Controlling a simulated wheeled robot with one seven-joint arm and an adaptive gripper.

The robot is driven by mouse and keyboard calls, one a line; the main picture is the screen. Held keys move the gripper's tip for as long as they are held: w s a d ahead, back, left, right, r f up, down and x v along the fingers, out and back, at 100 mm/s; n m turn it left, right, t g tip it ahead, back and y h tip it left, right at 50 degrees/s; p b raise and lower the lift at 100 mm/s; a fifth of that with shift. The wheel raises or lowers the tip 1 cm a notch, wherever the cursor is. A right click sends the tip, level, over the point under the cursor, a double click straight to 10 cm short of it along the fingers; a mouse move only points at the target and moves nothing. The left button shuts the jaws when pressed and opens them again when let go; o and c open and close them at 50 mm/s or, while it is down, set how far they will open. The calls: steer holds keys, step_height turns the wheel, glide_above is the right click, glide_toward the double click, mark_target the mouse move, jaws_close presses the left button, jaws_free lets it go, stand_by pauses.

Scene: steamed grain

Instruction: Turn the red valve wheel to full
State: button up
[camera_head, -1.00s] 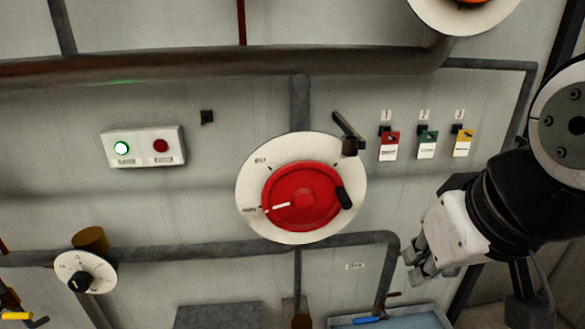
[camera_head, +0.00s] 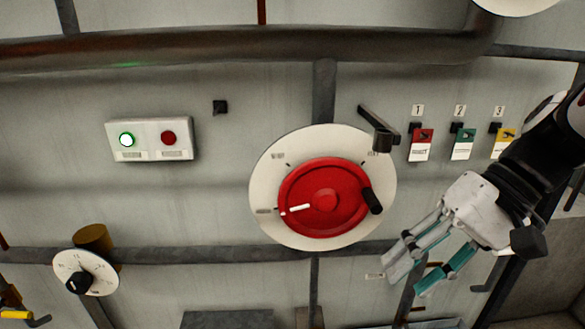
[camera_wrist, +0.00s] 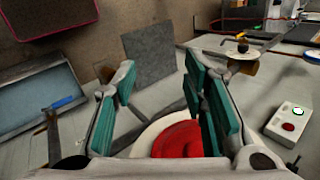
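The red valve wheel (camera_head: 325,213) sits on a round white dial plate (camera_head: 270,173) in the middle of the head view. Its white pointer mark points left, towards a label on the plate's left edge, and its black handle knob (camera_head: 372,200) is at the right. My gripper (camera_head: 404,277) is to the lower right of the wheel, apart from it, with its fingers spread and nothing between them. In the wrist view the red wheel (camera_wrist: 178,141) shows at the bottom, partly hidden behind my open fingers (camera_wrist: 160,105).
A black lever (camera_head: 380,130) juts out at the plate's upper right. Red, green and yellow tags (camera_head: 462,145) hang to the right. A button box (camera_head: 150,139) with a lit green button and a small dial (camera_head: 87,272) are at the left. Pipes run above and below the wheel.

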steer(key=w+d+f+m+t+y+b, duration=0.1)
steer(key=w+d+t+y+b, duration=0.1)
steer(key=w+d+y, duration=0.45)
steer(key=m+t+y+b, duration=0.1)
steer(key=t+y+b, duration=0.15)
steer(key=t, duration=0.25)
glide_toward(372, 203)
steer(key=p+x, duration=0.1)
steer(key=x, duration=0.2)
steer(key=w+p+x, duration=0.1)
steer(key=x, duration=0.2)
steer(key=f+p+x, duration=0.1)
steer(key=x, duration=0.3)
steer(key=shift+w+d, duration=0.3)
jaws_close()
